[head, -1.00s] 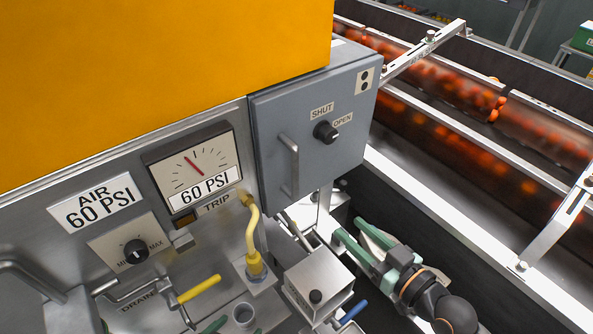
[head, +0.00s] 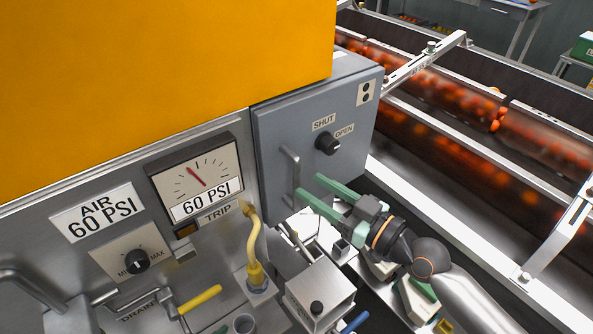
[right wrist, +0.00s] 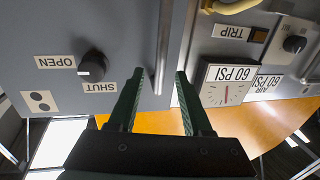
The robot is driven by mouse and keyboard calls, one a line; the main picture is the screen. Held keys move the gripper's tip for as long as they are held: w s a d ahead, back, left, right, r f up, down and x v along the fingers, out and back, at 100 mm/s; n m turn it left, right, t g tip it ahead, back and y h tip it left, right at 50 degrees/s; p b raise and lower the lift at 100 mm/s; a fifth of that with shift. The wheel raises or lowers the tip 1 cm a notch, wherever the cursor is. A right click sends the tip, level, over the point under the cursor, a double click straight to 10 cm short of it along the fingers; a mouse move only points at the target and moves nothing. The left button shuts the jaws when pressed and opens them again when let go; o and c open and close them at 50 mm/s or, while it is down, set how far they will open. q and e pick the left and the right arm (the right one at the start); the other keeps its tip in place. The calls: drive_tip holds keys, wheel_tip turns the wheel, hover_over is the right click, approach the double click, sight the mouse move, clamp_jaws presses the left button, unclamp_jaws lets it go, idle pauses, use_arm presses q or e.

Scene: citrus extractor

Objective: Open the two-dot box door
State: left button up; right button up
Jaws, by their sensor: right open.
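The grey box door (head: 350,115) with a two-dot plate (head: 366,92) looks shut. It has a bar handle (head: 291,172) near its left edge and a black knob (head: 327,142) between SHUT and OPEN labels. My right gripper (head: 309,185) is open, its green fingertips close to the handle's lower part. In the right wrist view, the handle (right wrist: 165,50) runs upright between the two fingertips of the right gripper (right wrist: 160,75); whether the fingers reach around it I cannot tell. The knob (right wrist: 92,66) and two-dot plate (right wrist: 40,101) show at left there. My left gripper is out of view.
A gauge (head: 197,178) and yellow hose (head: 254,240) sit left of the box. A small metal block (head: 318,292) and a yellow-handled lever (head: 200,299) are below. A white rail (head: 450,215) and roller conveyor with oranges (head: 470,165) lie to the right.

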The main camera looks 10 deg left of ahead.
hover_over(296, 207)
drive_tip(key=shift+w, duration=0.45)
drive_tip(key=shift+c, duration=0.3)
clamp_jaws()
idle(0.9)
